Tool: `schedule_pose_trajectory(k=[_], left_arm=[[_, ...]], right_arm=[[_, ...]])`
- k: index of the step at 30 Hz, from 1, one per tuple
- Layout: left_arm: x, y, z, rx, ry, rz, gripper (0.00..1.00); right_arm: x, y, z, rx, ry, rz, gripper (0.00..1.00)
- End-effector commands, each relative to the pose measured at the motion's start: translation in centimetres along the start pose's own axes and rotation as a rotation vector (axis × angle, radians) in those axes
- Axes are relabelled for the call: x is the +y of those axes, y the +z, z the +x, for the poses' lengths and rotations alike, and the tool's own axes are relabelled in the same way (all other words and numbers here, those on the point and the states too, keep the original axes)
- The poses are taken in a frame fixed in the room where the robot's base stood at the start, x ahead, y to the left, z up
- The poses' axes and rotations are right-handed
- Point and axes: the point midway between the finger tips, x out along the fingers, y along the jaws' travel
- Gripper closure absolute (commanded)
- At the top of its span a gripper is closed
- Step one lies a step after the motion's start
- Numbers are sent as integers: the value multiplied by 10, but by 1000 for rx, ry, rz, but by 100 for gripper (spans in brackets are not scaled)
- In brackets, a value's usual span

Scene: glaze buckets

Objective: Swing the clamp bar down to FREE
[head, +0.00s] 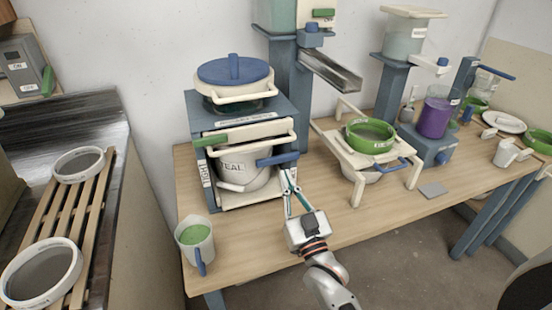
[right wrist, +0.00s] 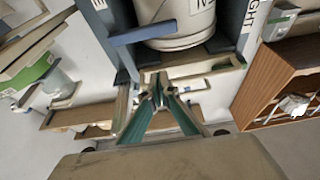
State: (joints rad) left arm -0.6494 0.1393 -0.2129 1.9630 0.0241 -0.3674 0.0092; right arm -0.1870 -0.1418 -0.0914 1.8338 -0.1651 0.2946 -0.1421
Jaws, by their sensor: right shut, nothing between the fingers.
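A blue bar (head: 278,159), which looks like the clamp bar, sticks out nearly level at the right front of the blue-grey press frame (head: 278,110). It also shows in the right wrist view (right wrist: 143,33), across the white bucket's edge. The white bucket (head: 235,163), marked TEAL, stands inside the frame. A TIGHT label (head: 207,175) is on the left upright; I cannot read a whole FREE label. My right gripper (head: 290,180) is shut and empty, its tips just below the blue bar and seemingly apart from it. My left gripper is out of view.
A cream bar with a green grip (head: 211,139) crosses the frame above the bucket. A jug of green glaze (head: 195,240) stands at the table's left front. A cream stand with a green sieve (head: 370,135) is to the right. Bare tabletop (head: 330,205) lies between.

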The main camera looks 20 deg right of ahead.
Motion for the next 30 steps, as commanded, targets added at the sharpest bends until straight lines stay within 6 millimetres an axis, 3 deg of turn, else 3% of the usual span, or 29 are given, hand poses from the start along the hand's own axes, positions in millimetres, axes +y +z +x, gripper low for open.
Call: schedule_pose_trajectory(k=[11, 26, 30], left_arm=[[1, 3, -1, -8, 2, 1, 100], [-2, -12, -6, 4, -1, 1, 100], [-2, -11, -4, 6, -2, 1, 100]], right_arm=[[0, 0, 11, -2, -1, -1, 100], [0, -1, 103, -1, -1, -1, 100], [0, 24, 92, -8, -1, 0, 100]])
